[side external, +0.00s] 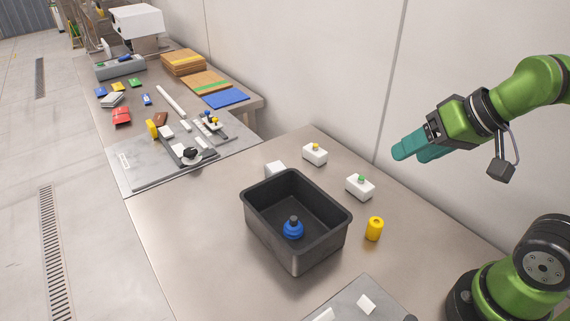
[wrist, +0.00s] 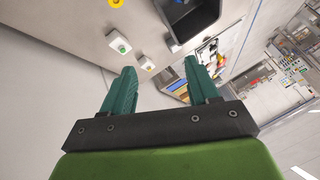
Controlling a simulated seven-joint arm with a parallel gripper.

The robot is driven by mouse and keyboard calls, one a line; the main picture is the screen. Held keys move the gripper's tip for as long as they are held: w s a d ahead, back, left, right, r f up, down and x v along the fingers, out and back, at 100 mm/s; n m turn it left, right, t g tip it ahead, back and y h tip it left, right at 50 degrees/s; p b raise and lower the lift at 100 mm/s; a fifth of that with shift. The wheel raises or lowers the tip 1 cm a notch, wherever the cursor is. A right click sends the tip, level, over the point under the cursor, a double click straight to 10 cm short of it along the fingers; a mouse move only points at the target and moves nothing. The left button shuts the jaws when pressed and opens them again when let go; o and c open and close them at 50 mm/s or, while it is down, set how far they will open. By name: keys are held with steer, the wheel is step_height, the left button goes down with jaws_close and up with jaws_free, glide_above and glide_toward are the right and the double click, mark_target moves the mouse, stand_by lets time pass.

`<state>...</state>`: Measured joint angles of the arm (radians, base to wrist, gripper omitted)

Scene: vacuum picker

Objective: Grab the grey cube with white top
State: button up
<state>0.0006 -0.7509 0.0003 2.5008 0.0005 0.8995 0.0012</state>
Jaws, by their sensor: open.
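No cube with clearly grey sides and a white top can be made out. A small whitish block (side external: 274,168) stands behind the black bin, its lower part hidden by the bin's rim. Two white boxes stand near the wall, one with a yellow button (side external: 314,155) and one with a green button (side external: 359,187); the green-button box also shows in the wrist view (wrist: 119,43). My gripper (side external: 410,150) is raised above the right side of the table, apart from everything. In the wrist view its teal fingers (wrist: 161,70) are spread and empty.
The open black bin (side external: 258,213) holds a blue round piece with a dark knob (side external: 292,229). A yellow cylinder (side external: 374,229) stands right of it. A grey plate with white pieces (side external: 366,304) lies at the front. A cluttered bench lies behind; a wall bounds the table's far side.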

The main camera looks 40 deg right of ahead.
stand_by(0.4)
steer(key=o, duration=0.5)
steer(key=n+g+h, duration=0.2)
steer(key=g+h, duration=0.1)
glide_toward(276, 167)
steer(key=x, duration=0.4)
steer(key=shift+s+d, duration=0.15)
steer(key=shift+d, duration=0.2)
steer(key=shift+a+x, duration=0.15)
steer(key=shift+x, duration=1.4)
steer(key=shift+a+x, duration=0.1)
steer(key=shift+x, duration=1.45)
